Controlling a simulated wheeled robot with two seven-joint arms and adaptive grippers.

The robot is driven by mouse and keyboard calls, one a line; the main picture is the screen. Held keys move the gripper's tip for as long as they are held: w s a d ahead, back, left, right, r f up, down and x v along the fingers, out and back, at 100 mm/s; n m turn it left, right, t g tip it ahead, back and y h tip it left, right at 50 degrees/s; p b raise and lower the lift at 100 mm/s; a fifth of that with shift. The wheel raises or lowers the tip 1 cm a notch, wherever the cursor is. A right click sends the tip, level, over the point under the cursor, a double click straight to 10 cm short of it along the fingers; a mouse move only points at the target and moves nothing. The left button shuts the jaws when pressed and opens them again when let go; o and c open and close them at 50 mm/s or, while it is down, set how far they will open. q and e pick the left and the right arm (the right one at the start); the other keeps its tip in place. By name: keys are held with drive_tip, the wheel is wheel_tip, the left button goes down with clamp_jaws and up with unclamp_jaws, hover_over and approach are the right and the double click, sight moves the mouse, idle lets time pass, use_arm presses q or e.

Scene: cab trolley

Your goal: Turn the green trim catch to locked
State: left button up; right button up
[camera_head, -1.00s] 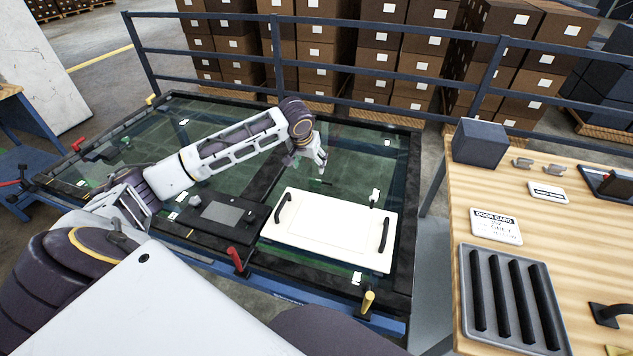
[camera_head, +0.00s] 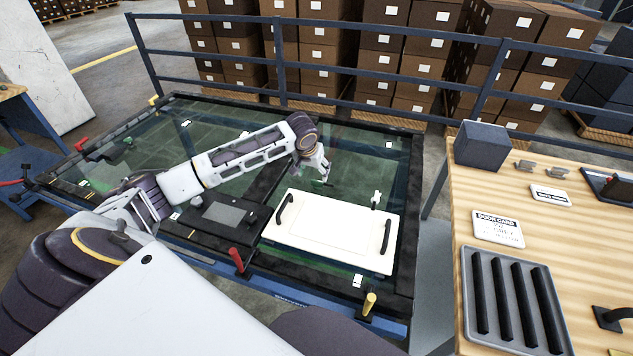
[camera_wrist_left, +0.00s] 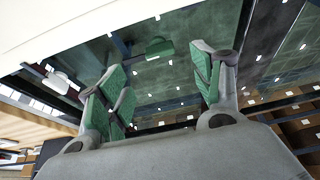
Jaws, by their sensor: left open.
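The green trim catch (camera_head: 321,182) is a small green piece on the dark glass panel (camera_head: 235,135), just beyond the white tray-like board. In the left wrist view the green catch (camera_wrist_left: 160,47) is a small block with a thin stem, past the fingertips and between them. My left gripper (camera_head: 325,173) points down close to the catch. In the wrist view its green-padded fingers (camera_wrist_left: 158,66) are spread with nothing between them. I see no contact with the catch, and its locked or unlocked setting cannot be read. My right gripper is not in view.
A white board (camera_head: 330,232) with two black handles lies just in front. A white catch (camera_head: 376,197) stands to the right. A red lever (camera_head: 237,260) and a yellow lever (camera_head: 369,303) stand at the front edge. A blue rail (camera_head: 400,62) runs behind; a wooden table (camera_head: 585,240) is at right.

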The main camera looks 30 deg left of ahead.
sight(317, 181)
use_arm(q)
drive_tip(key=x, duration=0.6)
drive_tip(key=shift+w+f, duration=0.1)
drive_tip(key=shift+f, duration=0.05)
drive_tip(key=shift+x, duration=1.1)
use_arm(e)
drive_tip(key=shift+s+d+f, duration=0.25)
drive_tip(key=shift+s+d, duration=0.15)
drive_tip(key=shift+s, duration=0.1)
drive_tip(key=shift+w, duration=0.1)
use_arm(q)
drive_tip(key=c, duration=1)
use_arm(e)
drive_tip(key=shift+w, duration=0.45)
